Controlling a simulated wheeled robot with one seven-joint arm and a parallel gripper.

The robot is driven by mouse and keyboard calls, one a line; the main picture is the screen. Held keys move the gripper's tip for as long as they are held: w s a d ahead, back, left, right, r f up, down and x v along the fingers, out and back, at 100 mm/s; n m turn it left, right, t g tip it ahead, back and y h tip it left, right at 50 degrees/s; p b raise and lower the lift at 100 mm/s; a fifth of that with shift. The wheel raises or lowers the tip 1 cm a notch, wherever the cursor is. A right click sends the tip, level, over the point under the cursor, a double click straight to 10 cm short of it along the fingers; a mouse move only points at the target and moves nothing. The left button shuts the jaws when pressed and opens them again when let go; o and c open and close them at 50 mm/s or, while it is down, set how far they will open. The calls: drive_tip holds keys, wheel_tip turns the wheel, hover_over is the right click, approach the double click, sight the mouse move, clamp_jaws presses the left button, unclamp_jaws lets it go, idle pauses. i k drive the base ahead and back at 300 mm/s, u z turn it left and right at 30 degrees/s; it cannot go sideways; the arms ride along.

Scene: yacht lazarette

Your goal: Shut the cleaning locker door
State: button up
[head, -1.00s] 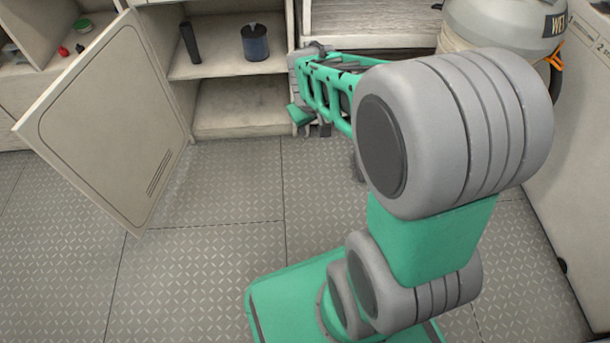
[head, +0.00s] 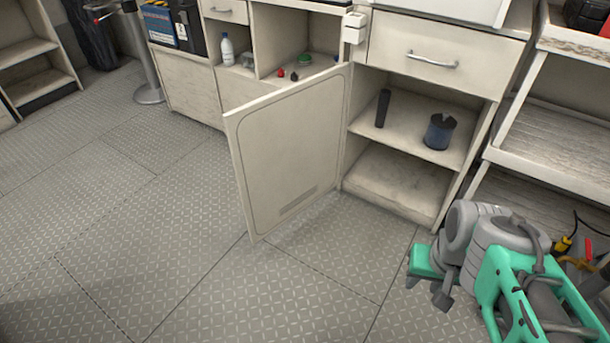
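The cleaning locker door (head: 288,150) is a cream panel with a slotted vent near its bottom. It stands wide open, swung out to the left from the left side of the locker opening. The locker (head: 395,185) shows its inside, with a shelf holding a dark upright cylinder (head: 383,108) and a blue-and-black canister (head: 439,131). My gripper (head: 432,280), green and grey, is at the lower right, in front of the locker's right side and well apart from the door. Whether its fingers are open is unclear from this angle.
A drawer (head: 432,58) with a metal handle sits above the locker. Open shelving (head: 550,115) stands at the right, with tools below. A metal post (head: 148,60) stands at the back left. The patterned floor (head: 150,230) left of and before the door is clear.

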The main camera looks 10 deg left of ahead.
sight(285, 144)
drive_tip(key=u, duration=2.3)
drive_tip(key=i, duration=2.75)
drive_tip(key=z, duration=3.55)
drive_tip(key=k, duration=0.45)
drive_tip(key=u, duration=1.2)
drive_tip(key=i, duration=0.3)
drive_tip(key=u, duration=0.2)
